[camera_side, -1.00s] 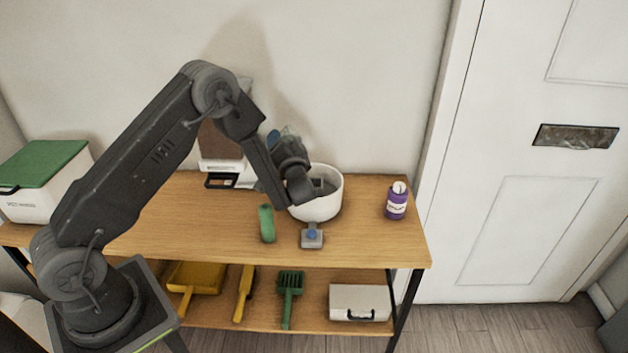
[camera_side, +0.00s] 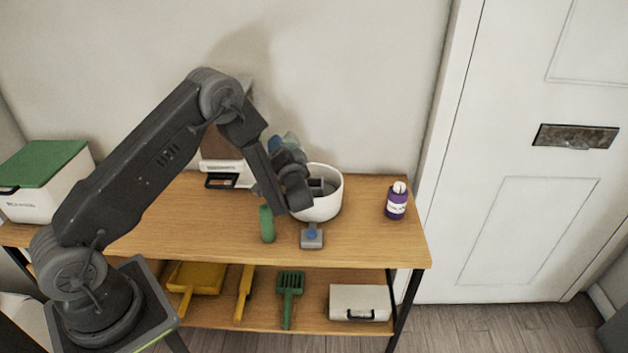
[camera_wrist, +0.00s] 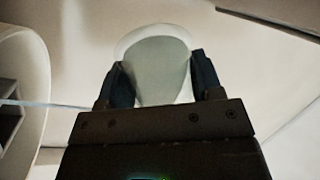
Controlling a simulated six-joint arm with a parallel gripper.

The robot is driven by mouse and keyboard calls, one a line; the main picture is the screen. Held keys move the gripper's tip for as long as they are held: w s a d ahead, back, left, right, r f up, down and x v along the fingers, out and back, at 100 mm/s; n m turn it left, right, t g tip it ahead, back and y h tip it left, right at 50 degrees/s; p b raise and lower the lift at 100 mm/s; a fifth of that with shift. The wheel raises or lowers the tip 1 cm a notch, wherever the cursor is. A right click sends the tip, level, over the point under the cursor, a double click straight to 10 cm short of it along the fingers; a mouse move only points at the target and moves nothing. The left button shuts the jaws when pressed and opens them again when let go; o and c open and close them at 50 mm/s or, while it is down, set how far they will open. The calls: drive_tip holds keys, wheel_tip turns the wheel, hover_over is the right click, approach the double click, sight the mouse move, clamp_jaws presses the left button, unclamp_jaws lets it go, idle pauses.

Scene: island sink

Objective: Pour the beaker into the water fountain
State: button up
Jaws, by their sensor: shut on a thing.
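A pale, see-through beaker (camera_wrist: 155,72) is between the two dark fingers of my gripper (camera_wrist: 160,85) in the wrist view, and the gripper is shut on it. In the side view the beaker and fingertips are mostly hidden behind my wrist; a bluish, glassy bit (camera_side: 290,140) shows above it. The water fountain appears to be the round white basin (camera_side: 325,205) with a dark inner part, on the wooden table. My gripper is at the basin's back left, above table height. The basin's curved rim (camera_wrist: 40,75) also shows at the left of the wrist view.
A green bottle (camera_side: 267,223) and a grey block with a blue button (camera_side: 312,236) stand in front of the basin. A purple bottle (camera_side: 396,201) is at the right. A white-and-green bin (camera_side: 40,185) stands far left. The table's front right is clear.

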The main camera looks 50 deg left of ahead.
drive_tip(key=shift+f+m, duration=0.5)
drive_tip(key=shift+m, duration=0.6)
idle(0.3)
drive_tip(key=shift+f+m+t, duration=0.5)
drive_tip(key=shift+f+m, duration=0.6)
drive_tip(key=shift+f, duration=0.05)
drive_tip(key=shift+w+d+r+m+t+h, duration=0.15)
drive_tip(key=shift+w+d+r+m+t, duration=0.1)
drive_tip(key=shift+w+m, duration=0.2)
drive_tip(key=shift+w+d+r+m+t+h, duration=0.15)
drive_tip(key=shift+w+d+m, duration=0.15)
drive_tip(key=shift+m, duration=0.25)
drive_tip(key=shift+w+f+m, duration=0.15)
drive_tip(key=shift+f+m, duration=0.1)
drive_tip(key=shift+m, duration=0.35)
